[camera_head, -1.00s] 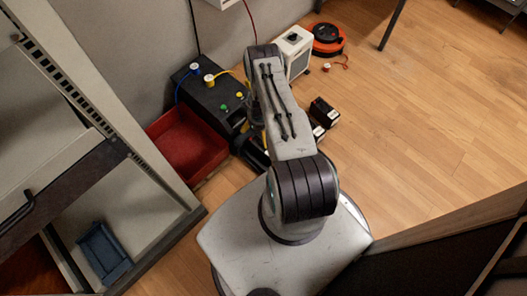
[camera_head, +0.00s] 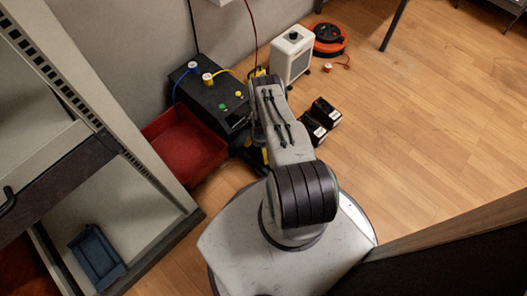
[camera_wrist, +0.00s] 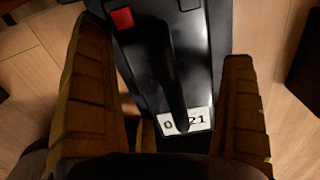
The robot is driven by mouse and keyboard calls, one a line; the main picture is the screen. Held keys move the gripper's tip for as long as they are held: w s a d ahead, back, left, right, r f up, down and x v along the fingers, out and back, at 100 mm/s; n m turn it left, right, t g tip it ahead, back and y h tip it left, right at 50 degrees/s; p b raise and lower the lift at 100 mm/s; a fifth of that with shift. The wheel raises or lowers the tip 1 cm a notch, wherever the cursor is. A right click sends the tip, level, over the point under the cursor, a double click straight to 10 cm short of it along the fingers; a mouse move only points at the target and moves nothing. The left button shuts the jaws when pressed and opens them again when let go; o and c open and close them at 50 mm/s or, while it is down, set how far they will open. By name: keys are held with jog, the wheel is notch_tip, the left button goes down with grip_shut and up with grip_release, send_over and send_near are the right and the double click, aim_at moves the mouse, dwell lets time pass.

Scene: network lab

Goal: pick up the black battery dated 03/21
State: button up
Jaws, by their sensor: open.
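A black battery (camera_wrist: 150,75) with a red terminal cap and a black handle lies under my gripper in the wrist view. Its white label (camera_wrist: 197,121) shows "0" and "21"; the handle hides the middle of the date. My gripper (camera_wrist: 164,40) is open, with one yellowish finger on each side of the battery. Whether either finger touches it, I cannot tell. In the head view my arm hides most of the gripper and this battery. Two other black batteries, a nearer one (camera_head: 312,129) and a farther one (camera_head: 326,112), stand on the floor right of my arm.
A black box (camera_head: 205,98) with coloured knobs and cables stands by the wall, beside a red tray (camera_head: 186,150). A white unit (camera_head: 291,55) and an orange reel (camera_head: 329,38) are behind. A shelf rack (camera_head: 150,180) holds a blue bin (camera_head: 97,257). Floor at right is clear.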

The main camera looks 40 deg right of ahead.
jog(key=shift+f, duration=0.3)
jog(key=c, duration=1)
jog(key=shift+w+r, duration=0.1)
jog(key=shift+c, duration=0.3)
